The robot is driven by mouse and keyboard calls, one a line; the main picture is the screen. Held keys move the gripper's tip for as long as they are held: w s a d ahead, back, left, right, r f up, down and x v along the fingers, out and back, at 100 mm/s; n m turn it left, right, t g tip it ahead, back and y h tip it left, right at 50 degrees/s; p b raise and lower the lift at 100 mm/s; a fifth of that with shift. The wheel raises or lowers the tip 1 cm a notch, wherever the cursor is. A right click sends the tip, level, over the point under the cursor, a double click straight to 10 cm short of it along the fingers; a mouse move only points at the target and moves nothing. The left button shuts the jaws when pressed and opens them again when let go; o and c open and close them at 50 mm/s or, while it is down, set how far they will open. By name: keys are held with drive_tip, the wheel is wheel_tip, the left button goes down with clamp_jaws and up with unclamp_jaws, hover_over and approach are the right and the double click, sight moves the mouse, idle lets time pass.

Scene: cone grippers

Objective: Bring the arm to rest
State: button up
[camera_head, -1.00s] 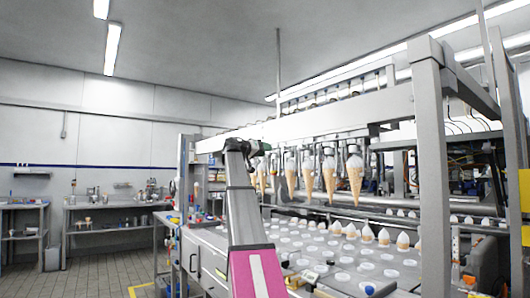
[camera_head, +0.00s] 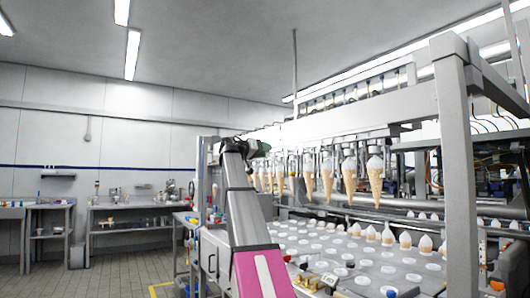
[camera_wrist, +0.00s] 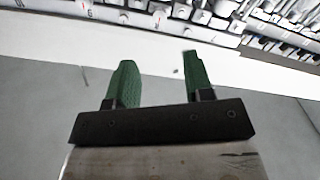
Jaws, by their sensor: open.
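My arm reaches up and forward from the bottom middle of the head view, with a pink and white link nearest the camera. The gripper is open and empty. Beyond the fingers is a blurred pale surface.
A cone-filling machine (camera_head: 457,160) with a grey frame stands at the right. Several cones (camera_head: 375,182) hang from its row of holders above a plate (camera_head: 400,270) with round holes. Steel benches (camera_head: 130,208) stand at the left wall. Tiled floor (camera_head: 125,270) is clear there.

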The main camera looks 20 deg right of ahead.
idle(0.5)
drive_tip(key=a+f+n+t+y, duration=0.1)
drive_tip(key=a+f+n+y, duration=0.2)
drive_tip(key=f, duration=1.4)
drive_tip(key=a+f+n+y, duration=0.2)
drive_tip(key=a+f+y, duration=0.15)
drive_tip(key=f, duration=1.35)
drive_tip(key=a+f+n+t+y, duration=0.1)
drive_tip(key=a+f+n+y, duration=0.2)
drive_tip(key=f, duration=1.3)
drive_tip(key=s+a+f+n+g+y, duration=0.1)
drive_tip(key=s+a+f, duration=0.2)
drive_tip(key=f, duration=0.5)
drive_tip(key=s+a+f+y, duration=0.2)
drive_tip(key=s+a+f, duration=0.15)
drive_tip(key=f, duration=0.35)
drive_tip(key=s+a+f+n+g+y, duration=0.1)
drive_tip(key=s+a+f, duration=0.25)
drive_tip(key=f, duration=0.45)
drive_tip(key=s+a+f+g+y, duration=0.1)
drive_tip(key=s+a+f+y, duration=0.1)
drive_tip(key=s+a+f, duration=0.2)
drive_tip(key=s+a+f+n+g+y, duration=0.1)
drive_tip(key=s+a+f, duration=0.3)
drive_tip(key=s+f, duration=0.6)
drive_tip(key=shift+s+a+n+g+y, duration=0.3)
drive_tip(key=shift+s+y, duration=0.35)
drive_tip(key=shift+s, duration=0.6)
drive_tip(key=shift+w+d, duration=0.1)
